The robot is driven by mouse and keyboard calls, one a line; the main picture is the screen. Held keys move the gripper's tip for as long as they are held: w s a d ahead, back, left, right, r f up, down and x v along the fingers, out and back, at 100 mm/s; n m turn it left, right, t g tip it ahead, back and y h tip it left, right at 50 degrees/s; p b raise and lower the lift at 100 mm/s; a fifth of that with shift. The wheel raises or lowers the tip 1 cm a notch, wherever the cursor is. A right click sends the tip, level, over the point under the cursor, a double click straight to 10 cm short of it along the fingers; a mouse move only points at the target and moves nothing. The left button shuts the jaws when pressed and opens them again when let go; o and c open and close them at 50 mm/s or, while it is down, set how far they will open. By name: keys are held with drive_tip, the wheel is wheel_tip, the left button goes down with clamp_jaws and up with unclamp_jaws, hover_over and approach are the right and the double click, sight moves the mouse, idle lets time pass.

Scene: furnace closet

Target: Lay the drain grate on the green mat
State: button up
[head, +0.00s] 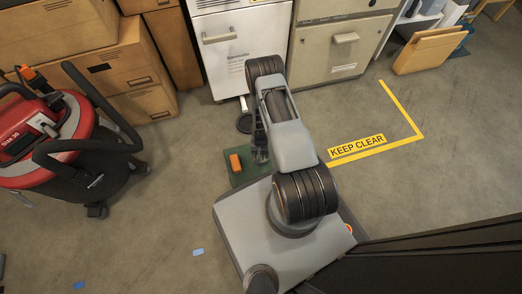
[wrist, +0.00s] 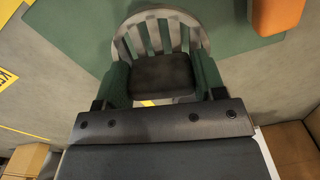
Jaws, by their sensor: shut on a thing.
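The drain grate (wrist: 155,37) is a grey, round, slotted piece in the wrist view. My gripper (wrist: 161,68) is shut on it, with one finger at each side. A dark block between the fingers covers its near part. The green mat (wrist: 80,28) shows behind and around the grate; I cannot tell whether the grate touches it. In the head view the green mat (head: 240,179) lies on the floor left of my base. My gripper (head: 261,152) is at its right side there, and my arm hides the grate.
An orange block (head: 236,163) sits on the mat, also in the wrist view (wrist: 275,15). A dark round thing (head: 244,123) lies on the floor by the white cabinet (head: 240,45). A red vacuum (head: 70,140) stands left.

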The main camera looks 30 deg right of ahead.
sight(261, 155)
drive_tip(key=shift+f+b, duration=1.6)
drive_tip(key=shift+f, duration=1.1)
drive_tip(key=shift+f, duration=0.5)
drive_tip(key=o, duration=1.3)
wheel_tip(261, 155, up, 14)
drive_tip(key=p, duration=0.7)
drive_tip(key=shift+f+p, duration=0.15)
drive_tip(key=shift+p, duration=0.2)
